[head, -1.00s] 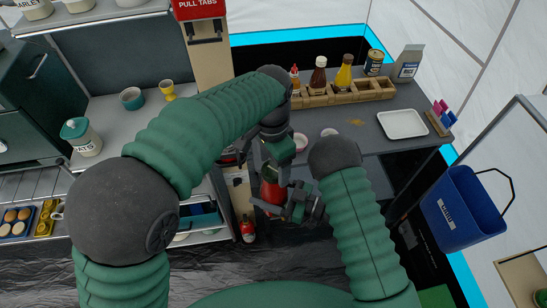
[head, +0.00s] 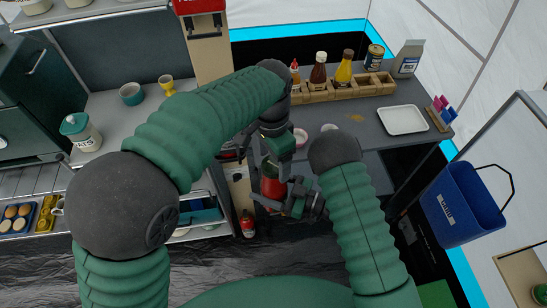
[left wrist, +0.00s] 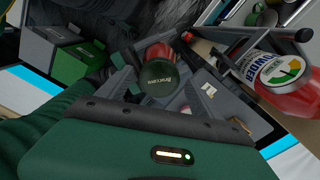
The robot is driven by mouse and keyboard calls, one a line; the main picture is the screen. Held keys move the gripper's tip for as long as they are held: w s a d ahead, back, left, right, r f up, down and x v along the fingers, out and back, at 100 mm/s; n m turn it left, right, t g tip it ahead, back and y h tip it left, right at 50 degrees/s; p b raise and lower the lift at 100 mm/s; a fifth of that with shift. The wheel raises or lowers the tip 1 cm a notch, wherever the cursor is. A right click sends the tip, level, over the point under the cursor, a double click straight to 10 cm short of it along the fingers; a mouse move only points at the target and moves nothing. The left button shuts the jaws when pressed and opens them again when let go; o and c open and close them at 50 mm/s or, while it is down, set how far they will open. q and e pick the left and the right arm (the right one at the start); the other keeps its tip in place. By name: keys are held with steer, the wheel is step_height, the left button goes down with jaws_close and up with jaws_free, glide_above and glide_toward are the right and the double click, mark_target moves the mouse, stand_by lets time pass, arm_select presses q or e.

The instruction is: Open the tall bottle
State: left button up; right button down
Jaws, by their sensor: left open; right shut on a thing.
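The red bottle (head: 272,186) is in front of me in the middle of the head view, held off the floor. My right gripper (head: 280,196) is shut on its body from the right. My left gripper (head: 268,160) is open above the bottle's top, pointing down. In the left wrist view the bottle's dark green cap (left wrist: 158,84), with lettering, faces the camera between the spread grey fingers of my left gripper (left wrist: 160,90). Red bottle body (left wrist: 160,53) shows behind the cap. I cannot tell whether a finger touches the cap.
Behind are a wooden rack (head: 318,94) with sauce bottles and a white tray (head: 402,120) on the counter. A blue bin (head: 458,208) hangs at right.

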arm_select(q)
step_height(320, 180, up, 8)
steer(key=shift+w+f, duration=0.1)
steer(key=shift+c, duration=0.4)
step_height(320, 180, down, 8)
steer(key=shift+r, duration=0.1)
steer(key=c, duration=1.4)
steer(key=n, duration=0.5)
steer(key=shift+n, duration=0.3)
steer(key=shift+c, duration=0.2)
steer(key=shift+r, duration=0.1)
steer(key=shift+r, duration=0.1)
steer(key=shift+r, duration=1)
